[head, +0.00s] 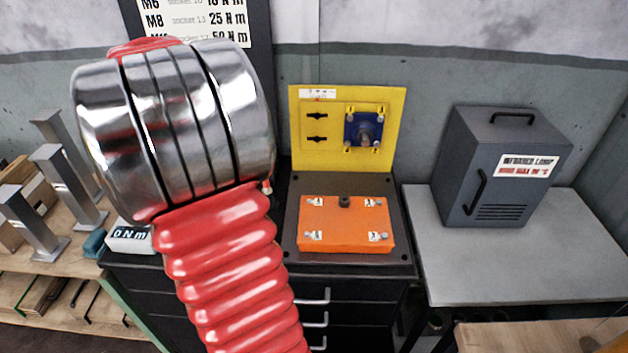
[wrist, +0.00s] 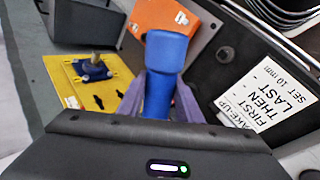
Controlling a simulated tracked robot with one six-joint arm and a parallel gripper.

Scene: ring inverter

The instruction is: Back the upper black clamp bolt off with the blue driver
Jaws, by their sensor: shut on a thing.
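My gripper (wrist: 163,88) is shut on the blue driver (wrist: 166,52), its two purple-grey fingers on either side of it in the wrist view. In the head view my large red and silver arm fills the left, and neither gripper nor driver shows. The yellow panel (head: 345,160) stands upright at centre, and also shows in the wrist view (wrist: 70,82). On its left half are an upper black clamp bolt (head: 317,115) and a lower one (head: 317,139). A blue block (head: 355,143) with a metal stud sits to their right. The driver appears apart from the panel.
An orange box (head: 345,225) with bolts at its corners lies before the panel on a black cabinet. A dark infrared lamp box (head: 490,165) stands on the grey table (head: 530,270) at right. A torque display (head: 130,237) and metal stands (head: 75,190) are at left.

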